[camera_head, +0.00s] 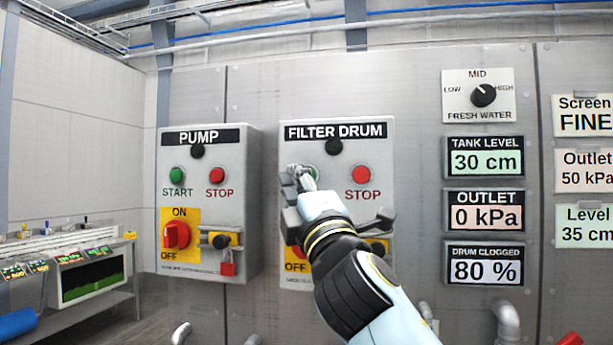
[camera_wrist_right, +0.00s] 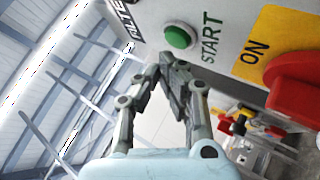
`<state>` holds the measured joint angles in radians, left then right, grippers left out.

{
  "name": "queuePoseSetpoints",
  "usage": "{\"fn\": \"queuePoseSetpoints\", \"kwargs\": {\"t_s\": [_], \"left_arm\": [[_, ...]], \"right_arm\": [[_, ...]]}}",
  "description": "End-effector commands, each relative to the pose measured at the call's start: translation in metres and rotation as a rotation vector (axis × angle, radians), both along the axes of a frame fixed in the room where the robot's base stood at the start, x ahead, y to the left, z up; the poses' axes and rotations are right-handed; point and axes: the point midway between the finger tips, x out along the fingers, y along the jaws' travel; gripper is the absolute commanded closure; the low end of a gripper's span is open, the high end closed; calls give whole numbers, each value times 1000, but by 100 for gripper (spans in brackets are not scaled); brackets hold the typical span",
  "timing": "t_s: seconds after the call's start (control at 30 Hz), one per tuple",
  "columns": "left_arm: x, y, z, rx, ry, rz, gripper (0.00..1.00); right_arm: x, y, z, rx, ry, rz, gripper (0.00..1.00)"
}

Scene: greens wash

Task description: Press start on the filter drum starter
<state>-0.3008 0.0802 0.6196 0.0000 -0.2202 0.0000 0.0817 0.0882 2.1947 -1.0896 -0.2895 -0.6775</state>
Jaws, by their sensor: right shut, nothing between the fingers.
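The filter drum starter (camera_head: 375,140) is a grey box on the panel under a FILTER DRUM label. Its red stop button (camera_head: 361,174) shows clear in the head view. My right gripper (camera_head: 298,176) is in front of its left side and hides most of the green start button, of which a sliver shows. In the right wrist view the green start button (camera_wrist_right: 179,37) shows whole, beside the word START. The shut, empty fingertips of the right gripper (camera_wrist_right: 168,60) appear just below it in the picture; I cannot tell whether they touch. My left gripper is not in view.
The pump starter (camera_head: 250,180) stands to the left with its own buttons, red switch (camera_head: 176,235) and padlock (camera_head: 228,264). The filter drum's red switch (camera_wrist_right: 305,85) lies near the gripper. Displays, including DRUM CLOGGED 80 % (camera_head: 485,265), are on the right.

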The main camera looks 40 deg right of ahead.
Motion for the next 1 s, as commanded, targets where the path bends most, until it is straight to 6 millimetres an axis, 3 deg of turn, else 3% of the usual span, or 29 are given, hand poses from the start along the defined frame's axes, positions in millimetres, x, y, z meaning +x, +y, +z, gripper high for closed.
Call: {"fn": "queuePoseSetpoints", "kwargs": {"t_s": [1.0], "left_arm": [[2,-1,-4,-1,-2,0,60]], "right_arm": [[7,-8,0,0,0,0,100]]}}
